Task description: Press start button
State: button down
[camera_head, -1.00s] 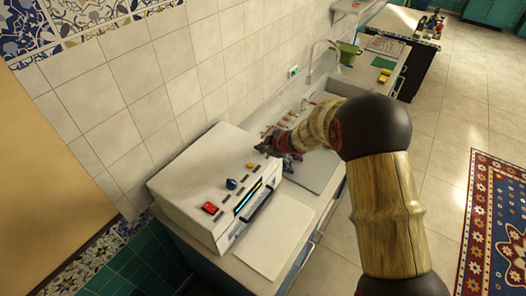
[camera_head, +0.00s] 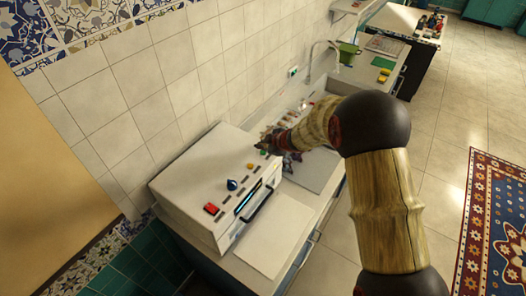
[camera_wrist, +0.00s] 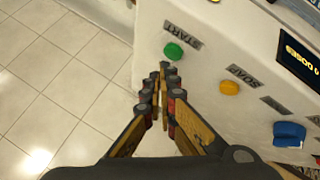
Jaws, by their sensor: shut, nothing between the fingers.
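The white machine (camera_head: 190,172) stands on the counter with controls along its top. In the wrist view, a green button (camera_wrist: 173,51) sits beside a label reading START. My gripper (camera_wrist: 167,72) is shut and empty, its fingertips just short of the green button in the picture. I cannot tell how high they are above the panel. In the head view, my gripper (camera_head: 267,145) is at the far end of the control row and the green button cannot be made out there.
A yellow button (camera_wrist: 230,87) and a blue knob (camera_wrist: 288,133) are near the green one. A red switch (camera_head: 211,209) and a handle (camera_head: 257,203) are on the machine. The sink counter (camera_head: 345,72) lies behind my arm.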

aim_at(262, 152)
notch_tip(262, 152, up, 5)
jog(key=p, duration=0.5)
jog(key=shift+p, duration=0.35)
dwell(0.5)
